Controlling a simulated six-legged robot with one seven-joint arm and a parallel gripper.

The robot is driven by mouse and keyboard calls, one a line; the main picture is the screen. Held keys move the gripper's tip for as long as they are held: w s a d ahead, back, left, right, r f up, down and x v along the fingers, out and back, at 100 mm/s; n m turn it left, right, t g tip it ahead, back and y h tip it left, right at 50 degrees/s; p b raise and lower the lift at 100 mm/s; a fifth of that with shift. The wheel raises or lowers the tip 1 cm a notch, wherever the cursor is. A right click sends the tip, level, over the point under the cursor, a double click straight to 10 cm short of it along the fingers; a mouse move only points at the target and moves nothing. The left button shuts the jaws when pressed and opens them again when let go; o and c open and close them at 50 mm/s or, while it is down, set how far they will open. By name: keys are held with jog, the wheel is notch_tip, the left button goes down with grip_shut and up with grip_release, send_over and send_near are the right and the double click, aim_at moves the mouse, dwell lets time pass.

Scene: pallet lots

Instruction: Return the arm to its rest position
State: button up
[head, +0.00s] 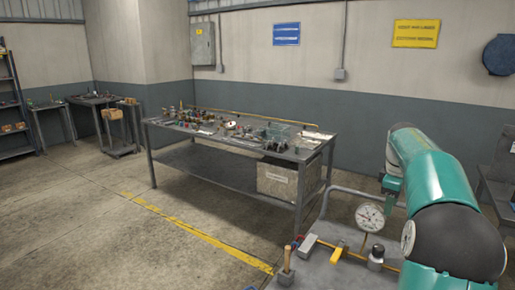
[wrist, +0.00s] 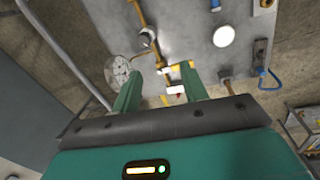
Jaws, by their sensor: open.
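My gripper (wrist: 158,88) shows in the wrist view as two green fingers, spread apart with nothing held between them. Beyond the fingertips lies a grey plate with fittings (wrist: 195,50), including a yellow piece (wrist: 188,70) and a round gauge (wrist: 118,68). The gap between fingers and plate is hard to judge. In the head view my teal arm (head: 425,165) is bent at the right side, over the grey worktop. The fingertips cannot be made out there.
The near worktop (head: 325,275) holds a gauge (head: 370,217), a yellow handle (head: 337,253) and a wooden-handled tool (head: 287,262). A cluttered workbench (head: 165,142) stands behind, with a box (head: 277,181) below. Open floor (head: 90,220) lies left. A blue hook (wrist: 268,78) shows in the wrist view.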

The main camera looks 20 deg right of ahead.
jog(key=s+a+r+m+t, duration=0.1)
jog(key=s+a+r, duration=0.1)
jog(key=a, duration=0.7)
jog(key=s+a+r+m+t, duration=0.1)
jog(key=s+a, duration=0.2)
jog(key=a, duration=0.5)
jog(key=s+a+r+m, duration=0.1)
jog(key=s+a+r, duration=0.1)
jog(key=a, duration=0.7)
jog(key=s+a+f+m+t, duration=0.1)
jog(key=s+a+f+m, duration=0.1)
jog(key=s+a+f, duration=0.2)
jog(key=s+a+f+m+t+y, duration=0.1)
jog(key=s+a+f, duration=0.3)
jog(key=s+a, duration=0.6)
jog(key=shift+s+f+m+t, duration=0.3)
jog(key=shift+s+f+m, duration=0.1)
jog(key=shift+s, duration=0.7)
